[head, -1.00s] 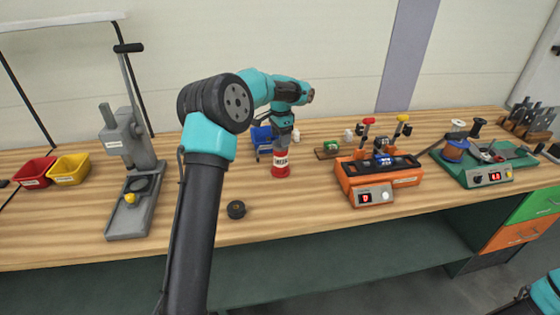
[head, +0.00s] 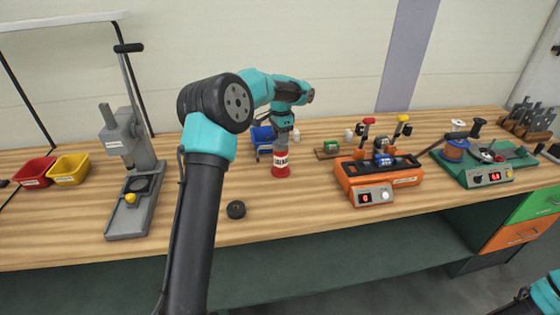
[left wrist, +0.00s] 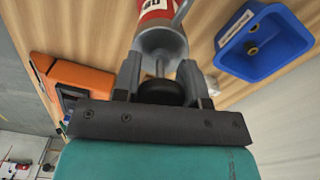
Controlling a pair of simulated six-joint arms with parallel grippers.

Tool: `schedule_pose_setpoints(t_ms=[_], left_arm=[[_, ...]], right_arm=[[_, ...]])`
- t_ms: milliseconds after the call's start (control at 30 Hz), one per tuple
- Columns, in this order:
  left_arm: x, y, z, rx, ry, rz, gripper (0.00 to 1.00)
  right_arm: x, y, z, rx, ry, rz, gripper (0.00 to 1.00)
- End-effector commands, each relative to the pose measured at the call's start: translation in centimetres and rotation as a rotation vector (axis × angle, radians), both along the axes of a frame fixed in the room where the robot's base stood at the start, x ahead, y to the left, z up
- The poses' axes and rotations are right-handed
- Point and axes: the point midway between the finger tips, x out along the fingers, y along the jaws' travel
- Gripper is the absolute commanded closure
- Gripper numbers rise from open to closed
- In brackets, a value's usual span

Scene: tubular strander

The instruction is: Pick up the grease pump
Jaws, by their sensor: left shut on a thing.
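The grease pump (head: 281,168) is a red cylinder with a white label and a grey top, upright at the middle of the bench. It also shows in the left wrist view (left wrist: 158,38), with its red body, grey collar and a black knob (left wrist: 160,91). My left gripper (head: 282,142) is above it, pointing down. Its fingers (left wrist: 160,78) are shut on the pump's upper part, one on each side of the black knob. I cannot tell whether the base touches the bench. Only part of my right arm shows at the lower right; its gripper is out of view.
A blue bin (head: 262,141) stands close behind the pump; it is also in the left wrist view (left wrist: 262,42). An orange station (head: 378,184) is to the right. A black ring (head: 236,209) lies in front, and a grey press (head: 130,205) stands left. Bare wood lies in front of the pump.

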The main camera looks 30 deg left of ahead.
Motion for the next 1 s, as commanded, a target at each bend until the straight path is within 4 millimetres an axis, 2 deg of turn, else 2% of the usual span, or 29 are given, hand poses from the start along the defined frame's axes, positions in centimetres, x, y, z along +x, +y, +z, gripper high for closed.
schedule_pose_setpoints(t_ms=[100, 767, 1000], left_arm=[[0.0, 0.0, 0.0, 0.000, 0.000, 0.000, 1.00], [0.0, 0.0, 0.2, 0.001, -0.003, 0.000, 1.00], [0.1, 0.0, 1.6, 0.001, -0.004, 0.000, 1.00]], right_arm=[[0.0, 0.0, 0.0, 0.000, 0.000, 0.000, 0.57], [0.0, 0.0, 0.0, 0.000, 0.000, 0.000, 0.57], [0.0, 0.0, 0.0, 0.000, 0.000, 0.000, 0.57]])
